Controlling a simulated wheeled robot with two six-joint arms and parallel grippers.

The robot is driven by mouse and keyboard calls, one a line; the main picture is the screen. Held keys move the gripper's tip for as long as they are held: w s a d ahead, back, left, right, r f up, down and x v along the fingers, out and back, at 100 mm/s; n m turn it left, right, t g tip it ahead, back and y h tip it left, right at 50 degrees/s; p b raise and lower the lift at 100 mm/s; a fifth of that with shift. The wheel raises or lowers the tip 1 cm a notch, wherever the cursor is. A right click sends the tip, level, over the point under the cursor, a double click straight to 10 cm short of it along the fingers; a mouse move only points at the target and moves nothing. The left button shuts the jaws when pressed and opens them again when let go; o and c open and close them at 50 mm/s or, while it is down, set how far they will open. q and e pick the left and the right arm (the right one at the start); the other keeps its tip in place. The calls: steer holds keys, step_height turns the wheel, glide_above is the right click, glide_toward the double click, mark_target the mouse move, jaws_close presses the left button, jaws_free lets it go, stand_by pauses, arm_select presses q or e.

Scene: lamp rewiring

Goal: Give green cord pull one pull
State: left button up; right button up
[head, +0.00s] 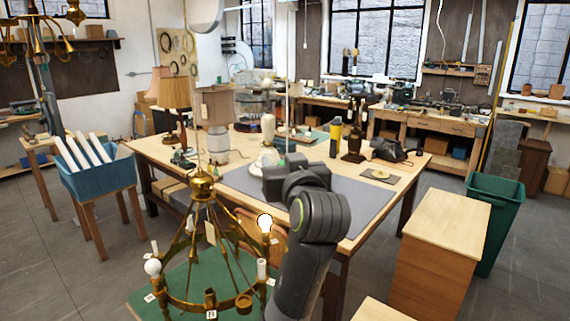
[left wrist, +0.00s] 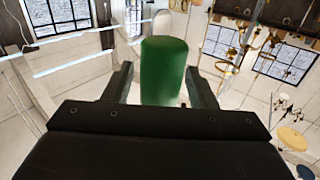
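The green cord pull (left wrist: 163,72) is a thick green cylinder with a pale tip at its far end. In the left wrist view it stands between the two fingers of my left gripper (left wrist: 160,80). A narrow gap shows on its left side, and the fingers look open around it rather than closed. In the head view my left gripper (head: 284,172) is above the grey mat on the workbench, with a thin pale cord (head: 287,100) coming down to it. The pull cannot be made out clearly there. My right gripper is not in view.
A brass chandelier (head: 203,186) hangs in front, left of my arm. The wooden workbench (head: 340,180) carries lamps (head: 175,95), a yellow-and-black bottle (head: 336,137) and a grey mat (head: 366,200). A blue bin (head: 98,182) stands left; a green bin (head: 497,215) and wooden cabinet (head: 437,255) stand right.

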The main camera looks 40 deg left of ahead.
arm_select(q)
steer(key=shift+w+a+f, duration=0.1)
steer(key=c, duration=0.9)
stand_by(1.0)
steer(key=o, duration=1)
